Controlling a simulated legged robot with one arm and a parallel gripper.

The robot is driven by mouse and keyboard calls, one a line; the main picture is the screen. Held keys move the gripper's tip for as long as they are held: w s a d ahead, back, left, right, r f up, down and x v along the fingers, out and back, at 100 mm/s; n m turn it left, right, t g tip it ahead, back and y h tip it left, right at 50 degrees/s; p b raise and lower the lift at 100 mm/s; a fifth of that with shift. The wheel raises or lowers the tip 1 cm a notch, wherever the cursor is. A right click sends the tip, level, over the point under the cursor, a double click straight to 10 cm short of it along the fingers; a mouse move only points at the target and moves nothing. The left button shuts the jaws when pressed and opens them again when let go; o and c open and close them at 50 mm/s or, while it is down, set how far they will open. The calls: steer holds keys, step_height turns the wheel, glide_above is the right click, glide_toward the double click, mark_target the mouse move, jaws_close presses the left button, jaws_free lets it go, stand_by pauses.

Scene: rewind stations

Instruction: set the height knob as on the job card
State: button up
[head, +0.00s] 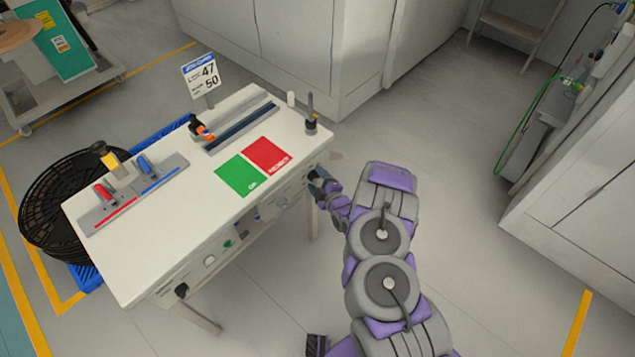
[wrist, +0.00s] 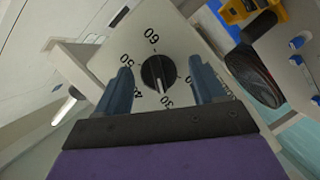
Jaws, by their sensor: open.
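The height knob (wrist: 158,73) is a round black dial on a pale panel in the wrist view. The numbers 60, 50, 40 and 30 show around it. Its white pointer line points down, close to the 30. My gripper (wrist: 160,68) is open, with one blue-grey finger on each side of the knob; I cannot tell whether either touches it. In the head view my gripper (head: 326,188) is at the right end of the table's front panel. The job card (head: 201,75) stands behind the table and reads 47 above 50; its smaller words are not clear.
The white table (head: 150,230) carries a green pad (head: 240,175), a red pad (head: 266,156), and a rail with red and blue clamps (head: 147,167). A black basket (head: 45,210) stands at its left. Grey cabinets (head: 290,40) stand behind. Floor to the right is clear.

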steer(key=shift+c, duration=0.2)
steer(key=c, duration=1)
steer(key=shift+r+p, duration=0.1)
steer(key=shift+p, duration=0.65)
